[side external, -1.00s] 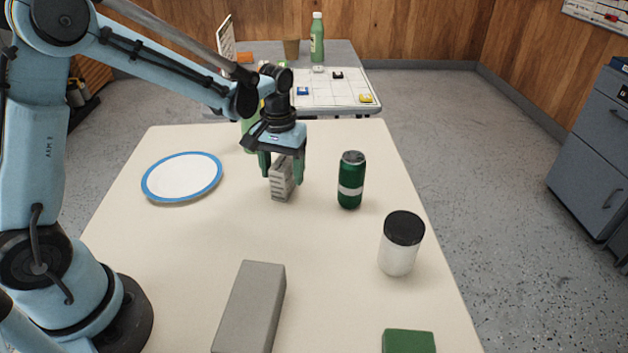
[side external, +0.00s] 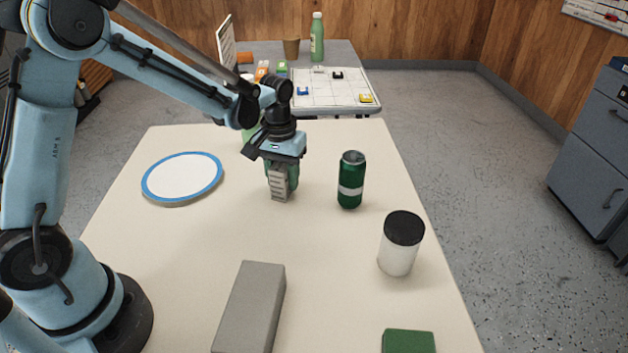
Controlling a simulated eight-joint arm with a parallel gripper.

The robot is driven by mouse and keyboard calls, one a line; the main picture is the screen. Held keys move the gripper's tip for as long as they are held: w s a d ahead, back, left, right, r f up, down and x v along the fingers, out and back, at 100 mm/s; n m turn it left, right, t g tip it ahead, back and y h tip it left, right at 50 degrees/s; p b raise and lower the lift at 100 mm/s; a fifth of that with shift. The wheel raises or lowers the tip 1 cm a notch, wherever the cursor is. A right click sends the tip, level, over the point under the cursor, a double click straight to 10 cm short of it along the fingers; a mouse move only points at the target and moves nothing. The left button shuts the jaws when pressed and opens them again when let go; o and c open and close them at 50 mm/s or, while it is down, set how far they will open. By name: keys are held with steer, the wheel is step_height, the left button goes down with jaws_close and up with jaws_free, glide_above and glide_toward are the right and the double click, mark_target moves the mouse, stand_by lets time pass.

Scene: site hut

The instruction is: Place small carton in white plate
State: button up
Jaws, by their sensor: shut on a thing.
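The small carton (side external: 279,188) is grey with pale markings and stands upright on the cream table, left of the green can. My gripper (side external: 281,178) points down over it with its green fingers shut on its upper part. The carton's bottom appears at table height; I cannot tell whether it touches. The white plate (side external: 182,176) with a blue rim lies flat and empty on the table, to the left of my gripper.
A green can (side external: 351,180) stands close to the right of my gripper. A black-lidded white jar (side external: 400,243), a grey block (side external: 250,308) and a green block (side external: 408,342) are nearer the camera. A green object (side external: 249,133) is partly hidden behind my gripper. Table between carton and plate is clear.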

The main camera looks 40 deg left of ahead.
mark_target(283, 166)
steer(key=shift+r, duration=0.1)
steer(key=shift+r, duration=0.45)
steer(key=r, duration=0.3)
steer(key=shift+s+d+r, duration=0.2)
steer(key=shift+d+r, duration=0.1)
steer(key=shift+d, duration=0.1)
steer(key=s+d+r, duration=0.5)
steer(key=d+r, duration=0.1)
steer(key=d, duration=0.3)
steer(key=s+a+r+n, duration=0.2)
steer(key=s+a, duration=0.3)
steer(key=a, duration=0.3)
steer(key=s+a+r+n, duration=0.15)
steer(key=s+a, duration=0.25)
steer(key=a, duration=0.4)
steer(key=shift+n, duration=0.45)
steer(key=shift+s+a+f, duration=0.3)
steer(key=shift+a+f, duration=1.6)
steer(key=shift+s+a+f, duration=0.25)
steer(key=shift+a+f, duration=1.6)
steer(key=shift+a, duration=0.1)
steer(key=shift+s+a+f, duration=0.3)
steer(key=shift+a+f, duration=1.6)
steer(key=shift+f, duration=0.6)
